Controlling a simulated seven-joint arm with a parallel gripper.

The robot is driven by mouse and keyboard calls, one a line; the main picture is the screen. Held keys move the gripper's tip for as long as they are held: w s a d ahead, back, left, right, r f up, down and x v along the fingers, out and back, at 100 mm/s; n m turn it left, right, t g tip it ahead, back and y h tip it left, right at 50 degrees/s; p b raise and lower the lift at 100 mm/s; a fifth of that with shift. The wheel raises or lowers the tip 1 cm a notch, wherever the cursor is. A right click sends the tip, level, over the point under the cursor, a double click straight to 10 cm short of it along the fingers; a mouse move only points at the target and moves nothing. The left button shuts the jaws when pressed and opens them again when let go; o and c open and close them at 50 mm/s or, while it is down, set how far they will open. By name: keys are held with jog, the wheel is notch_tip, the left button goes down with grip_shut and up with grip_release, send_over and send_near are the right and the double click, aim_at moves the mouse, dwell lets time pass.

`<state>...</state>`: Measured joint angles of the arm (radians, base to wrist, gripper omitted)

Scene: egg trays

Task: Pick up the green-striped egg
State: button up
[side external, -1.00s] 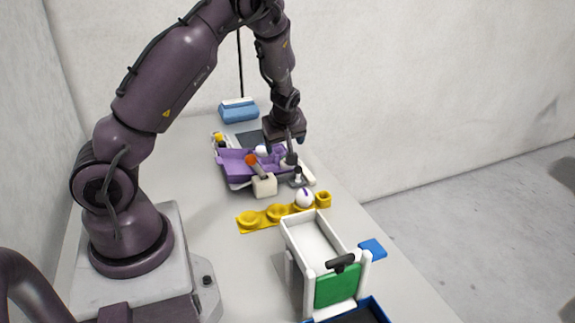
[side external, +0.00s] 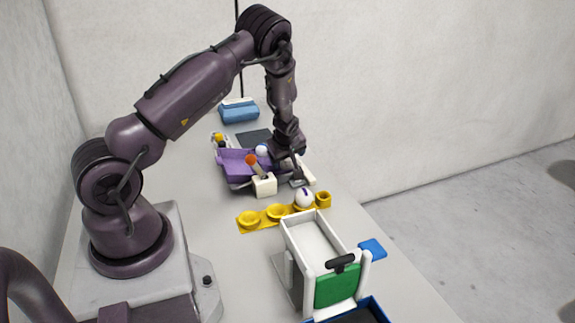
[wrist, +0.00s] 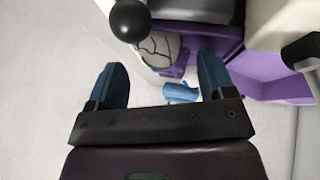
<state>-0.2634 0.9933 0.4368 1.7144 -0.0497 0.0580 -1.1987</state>
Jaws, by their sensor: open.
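In the wrist view a pale egg (wrist: 160,46) with dark wavy lines and a thin green edge lies just beyond my fingertips, roughly between them. It is partly covered by a black ball-shaped knob. The purple tray (wrist: 268,84) is beside it, and shows in the side view (side external: 234,168) too. My gripper (wrist: 162,64) is open, its two blue fingers apart with nothing held. In the side view my gripper (side external: 291,163) is low at the right end of the purple tray. The green-striped egg cannot be made out there.
The black knob (wrist: 130,20) is close to the left finger. A white egg (side external: 262,150) sits in the purple tray. A purple-striped egg (side external: 305,198) sits in the yellow tray (side external: 262,217). A white block (side external: 264,185) with an orange-topped stick and a white bin (side external: 312,240) stand nearer.

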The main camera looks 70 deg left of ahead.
jog(key=shift+x, duration=0.95)
jog(key=shift+c, duration=0.2)
jog(key=c, duration=0.7)
jog(key=shift+o, duration=0.2)
